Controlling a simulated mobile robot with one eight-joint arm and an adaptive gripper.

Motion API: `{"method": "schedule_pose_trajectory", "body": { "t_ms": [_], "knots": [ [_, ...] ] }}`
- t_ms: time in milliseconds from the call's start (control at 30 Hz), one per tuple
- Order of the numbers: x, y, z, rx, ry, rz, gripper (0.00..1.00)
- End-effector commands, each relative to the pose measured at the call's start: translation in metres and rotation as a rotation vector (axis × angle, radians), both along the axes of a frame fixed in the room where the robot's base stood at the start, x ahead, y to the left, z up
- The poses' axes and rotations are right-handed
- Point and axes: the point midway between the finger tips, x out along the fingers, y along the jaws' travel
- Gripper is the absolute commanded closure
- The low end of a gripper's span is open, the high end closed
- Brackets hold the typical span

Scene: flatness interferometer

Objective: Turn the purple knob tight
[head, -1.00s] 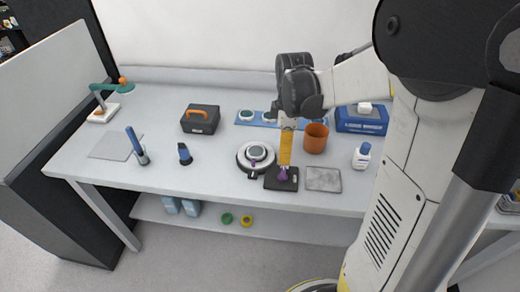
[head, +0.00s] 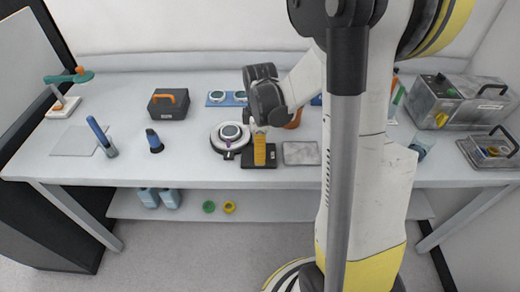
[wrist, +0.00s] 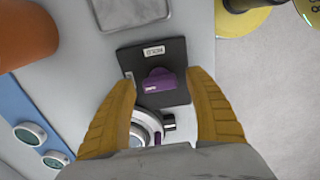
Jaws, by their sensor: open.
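The purple knob (wrist: 160,81) sits on a black square plate (wrist: 136,60) with a small white label, in the wrist view. Its grip bar lies roughly across the picture. My gripper (wrist: 160,77) is open, with one yellow finger on each side of the knob and a visible gap on both sides. I cannot tell how far above the plate the fingertips are. In the head view my gripper (head: 260,158) points down over the black plate (head: 246,161) and hides the knob.
A round white-and-black instrument (head: 230,137) with a small purple part stands close to the plate's left. A grey slab (head: 300,153) lies to the right, and an orange cup (head: 294,119) is partly hidden behind my arm. A blue holder (head: 214,99) with round discs lies behind.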

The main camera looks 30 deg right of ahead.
Motion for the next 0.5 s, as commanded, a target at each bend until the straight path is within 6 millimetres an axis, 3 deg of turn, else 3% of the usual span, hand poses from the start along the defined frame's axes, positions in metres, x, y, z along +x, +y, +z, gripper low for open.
{"method": "schedule_pose_trajectory", "body": {
  "t_ms": [67, 233, 500],
  "knots": [
    [0.0, 0.0, 0.0003, 0.0, 0.0, 0.0, 0.39],
    [0.0001, -0.0001, 0.0004, 0.0, 0.0, 0.0, 0.9],
    [-0.0001, 0.0001, 0.0002, 0.0, 0.0, -0.015, 0.9]
  ]
}}
